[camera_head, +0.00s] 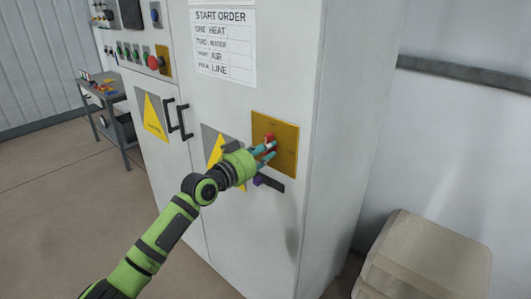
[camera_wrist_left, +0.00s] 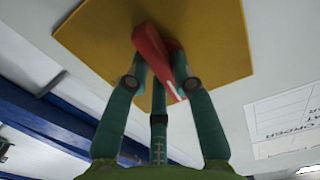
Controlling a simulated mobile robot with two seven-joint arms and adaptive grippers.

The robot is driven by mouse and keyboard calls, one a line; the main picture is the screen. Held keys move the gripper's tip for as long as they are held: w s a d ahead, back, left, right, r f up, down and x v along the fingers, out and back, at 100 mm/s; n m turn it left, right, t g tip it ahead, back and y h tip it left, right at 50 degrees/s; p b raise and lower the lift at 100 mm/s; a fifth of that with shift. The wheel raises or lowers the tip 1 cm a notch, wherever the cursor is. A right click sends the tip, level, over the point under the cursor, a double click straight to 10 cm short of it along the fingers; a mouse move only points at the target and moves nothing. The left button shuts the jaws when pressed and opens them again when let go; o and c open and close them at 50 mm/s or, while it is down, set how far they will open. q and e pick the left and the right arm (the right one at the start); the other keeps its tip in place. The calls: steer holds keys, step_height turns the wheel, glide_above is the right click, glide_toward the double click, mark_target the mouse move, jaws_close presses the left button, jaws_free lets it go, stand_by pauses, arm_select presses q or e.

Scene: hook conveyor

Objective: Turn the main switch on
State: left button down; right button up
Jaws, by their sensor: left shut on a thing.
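In the left wrist view the red handle (camera_wrist_left: 156,58) stands out from the yellow plate (camera_wrist_left: 210,30) at a slant. My left gripper (camera_head: 266,150) has its teal fingers at the handle. In the left wrist view the fingers of my left gripper (camera_wrist_left: 158,82) are closed around the red handle, with one finger on each side. The fingers hide part of the handle. My right gripper is not in view.
The grey cabinet (camera_head: 340,60) carries a START ORDER sheet (camera_head: 224,45), yellow warning signs, black door handles (camera_head: 178,118) and a red button (camera_head: 154,62). A beige block (camera_head: 425,255) stands on the floor at right. A small table (camera_head: 105,95) stands at left.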

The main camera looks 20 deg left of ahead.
arm_select(q)
steer(key=shift+a+f+m+b, duration=0.15)
steer(key=shift+m+b, duration=0.1)
steer(key=shift+m, duration=4)
steer(key=shift+a+f+m+b, duration=0.1)
steer(key=shift+m+b, duration=0.1)
steer(key=shift+m, duration=4.05)
steer(key=c, duration=1)
jaws_free()
steer(key=shift+c, duration=0.2)
